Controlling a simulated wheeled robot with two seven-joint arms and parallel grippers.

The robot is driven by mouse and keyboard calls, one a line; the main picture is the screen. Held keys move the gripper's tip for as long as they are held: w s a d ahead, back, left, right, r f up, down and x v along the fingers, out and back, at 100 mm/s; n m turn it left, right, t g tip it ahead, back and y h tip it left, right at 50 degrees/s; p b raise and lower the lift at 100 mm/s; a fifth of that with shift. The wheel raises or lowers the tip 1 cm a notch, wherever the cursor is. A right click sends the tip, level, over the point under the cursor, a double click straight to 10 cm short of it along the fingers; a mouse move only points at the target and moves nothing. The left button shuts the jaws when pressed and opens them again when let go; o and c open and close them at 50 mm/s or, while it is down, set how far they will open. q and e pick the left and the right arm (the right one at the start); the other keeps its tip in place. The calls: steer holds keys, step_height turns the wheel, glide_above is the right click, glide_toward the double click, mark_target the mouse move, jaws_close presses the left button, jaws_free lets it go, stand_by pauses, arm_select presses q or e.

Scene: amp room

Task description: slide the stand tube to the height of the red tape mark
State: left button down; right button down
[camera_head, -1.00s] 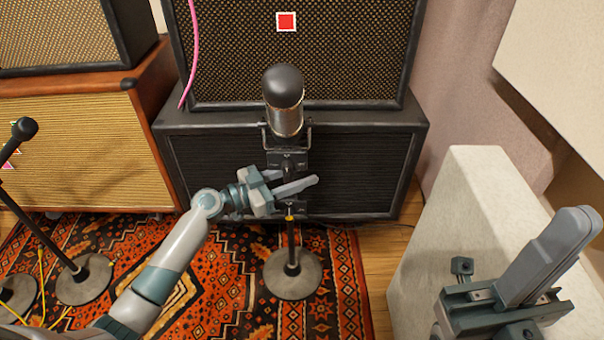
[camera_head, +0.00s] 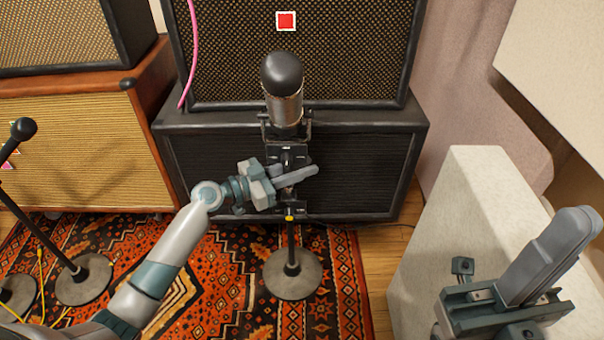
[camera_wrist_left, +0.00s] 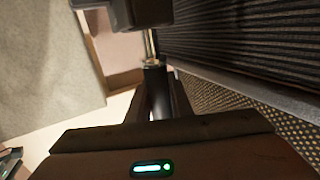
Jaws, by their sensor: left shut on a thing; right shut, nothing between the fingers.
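The red tape mark (camera_head: 286,20) is a red square with a white edge on the upper amp's grille. The microphone (camera_head: 283,88), dark-topped with a metal body, sits upright on its stand below the mark in the picture. The stand's lower tube (camera_head: 291,240) rises from a round base (camera_head: 292,274) to a dark collar with a yellow band. My left gripper (camera_head: 300,177) is shut on the stand tube between microphone mount and collar; its fingers partly hide it. The left wrist view shows the dark tube (camera_wrist_left: 155,82) between the fingers. My right gripper (camera_head: 570,235) is shut and empty.
The black lower cabinet (camera_head: 362,170) stands close behind the stand. A pale block (camera_head: 455,200) is at the right, beside my right gripper. Another microphone stand (camera_head: 42,228) is at the left on the patterned rug (camera_head: 200,290). A pink cable (camera_head: 193,50) hangs by the upper amp.

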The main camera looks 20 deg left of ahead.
arm_select(q)
step_height(320, 180, up, 3)
steer(key=shift+r, duration=0.15)
steer(key=c, duration=1.6)
jaws_free()
steer(key=shift+s+a+f, duration=0.25)
steer(key=shift+s+a, duration=0.15)
steer(key=shift+a, duration=0.05)
glide_toward(297, 161)
steer(key=shift+s+a+f, duration=0.1)
steer(key=shift+a+f, duration=0.4)
steer(key=shift+a, duration=0.45)
steer(key=shift+s+a+f, duration=0.15)
steer(key=shift+a+f, duration=0.35)
steer(key=shift+a, duration=0.4)
steer(key=shift+s+a+f, duration=0.1)
steer(key=shift+a+f, duration=0.4)
steer(key=shift+a, duration=0.45)
